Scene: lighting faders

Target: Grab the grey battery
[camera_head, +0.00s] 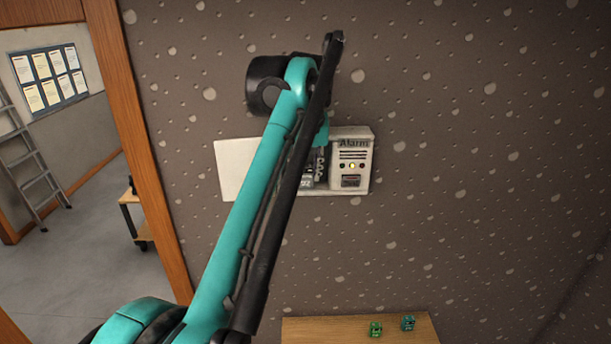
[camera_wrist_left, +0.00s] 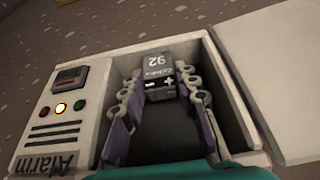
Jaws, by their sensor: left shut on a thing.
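The grey battery (camera_wrist_left: 158,72), marked 92 with a plus and minus sign, sits in the open compartment of the white alarm box (camera_wrist_left: 55,115) in the left wrist view. My left gripper (camera_wrist_left: 162,95) reaches into the compartment, with one finger on each side of the battery, shut on it. In the head view the alarm box (camera_head: 353,150) is on the wall, and my left arm hides much of its compartment. My left gripper (camera_head: 315,170) is partly hidden there. My right gripper is in neither view.
The box's white cover (camera_head: 235,170) stands open to the left. A wooden table (camera_head: 335,330) below holds a green block (camera_head: 375,329) and a teal block (camera_head: 408,323). A wooden door frame (camera_head: 140,150) stands at the left; the wall right of the box is clear.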

